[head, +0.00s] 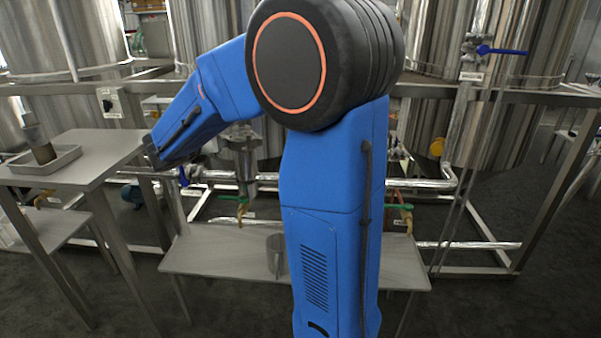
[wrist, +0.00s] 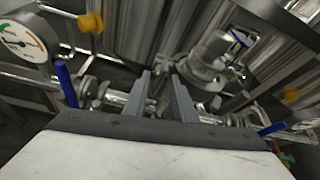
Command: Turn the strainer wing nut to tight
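A steel strainer-like housing (head: 242,158) stands on the horizontal pipe left of my blue arm in the head view. In the wrist view, metal pipe fittings (wrist: 205,78) lie just beyond and right of my gripper (wrist: 161,80). My gripper's two grey fingers are apart and point at the fittings, with a gap between them. Grey metal shows through the gap, but I cannot tell whether it is the wing nut or whether the fingers touch it. The wing nut is not clearly made out in either view. The gripper's fingers are not visible in the head view.
Blue valve handles (wrist: 67,85) (wrist: 271,129) flank the gripper in the wrist view. A round gauge (wrist: 24,42) and a yellow knob (wrist: 91,22) are at upper left. In the head view, a low bench (head: 340,265) holds a steel cup (head: 276,256); a side table (head: 105,150) holds a tray (head: 22,166).

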